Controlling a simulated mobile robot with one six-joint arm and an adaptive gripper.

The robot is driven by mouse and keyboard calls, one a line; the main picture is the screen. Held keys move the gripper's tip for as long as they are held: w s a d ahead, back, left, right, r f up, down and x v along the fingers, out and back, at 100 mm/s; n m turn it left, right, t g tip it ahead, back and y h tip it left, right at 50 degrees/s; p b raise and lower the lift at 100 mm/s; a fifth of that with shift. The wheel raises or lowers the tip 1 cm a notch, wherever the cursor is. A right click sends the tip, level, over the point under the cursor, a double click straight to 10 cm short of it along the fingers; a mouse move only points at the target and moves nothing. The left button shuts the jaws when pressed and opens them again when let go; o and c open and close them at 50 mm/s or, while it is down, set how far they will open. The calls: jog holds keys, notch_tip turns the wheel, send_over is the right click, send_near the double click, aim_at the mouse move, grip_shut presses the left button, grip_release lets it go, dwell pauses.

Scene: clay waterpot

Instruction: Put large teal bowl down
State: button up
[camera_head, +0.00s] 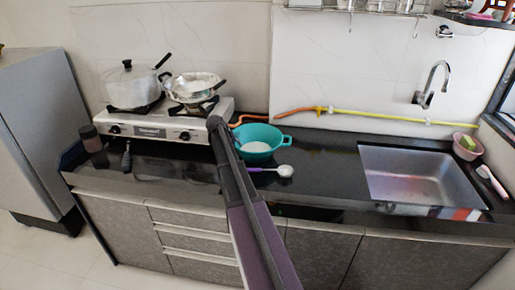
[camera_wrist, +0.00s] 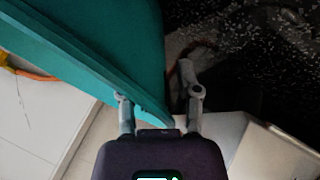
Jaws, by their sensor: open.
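The large teal bowl (camera_head: 262,133) sits on the dark countertop (camera_head: 325,165), right of the stove, with something pale inside it. In the wrist view the teal bowl (camera_wrist: 110,50) fills the upper middle, very close to the camera. My gripper (camera_wrist: 157,92) is open, and part of the bowl's wall shows between its two fingers. I cannot tell whether either finger touches the bowl. In the head view my arm passes in front of the bowl's left side, and the fingers are not clearly seen there.
A stove (camera_head: 165,122) with a lidded pot (camera_head: 130,85) and a pan (camera_head: 195,88) stands left. A ladle (camera_head: 285,171) lies just in front of the bowl. An orange-yellow hose (camera_head: 360,114) runs behind.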

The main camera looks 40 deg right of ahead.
grip_shut()
jog(key=shift+r, duration=0.2)
dwell(0.3)
notch_tip(320, 180, up, 4)
jog(key=p, duration=0.4)
jog(key=shift+f, duration=0.2)
jog(key=s+a+r+p, duration=0.1)
jog(key=s+a, duration=0.7)
jog(key=a, duration=0.5)
jog(key=shift+s+a, duration=0.15)
jog(key=shift+a, duration=0.2)
jog(key=shift+r+p, duration=1.5)
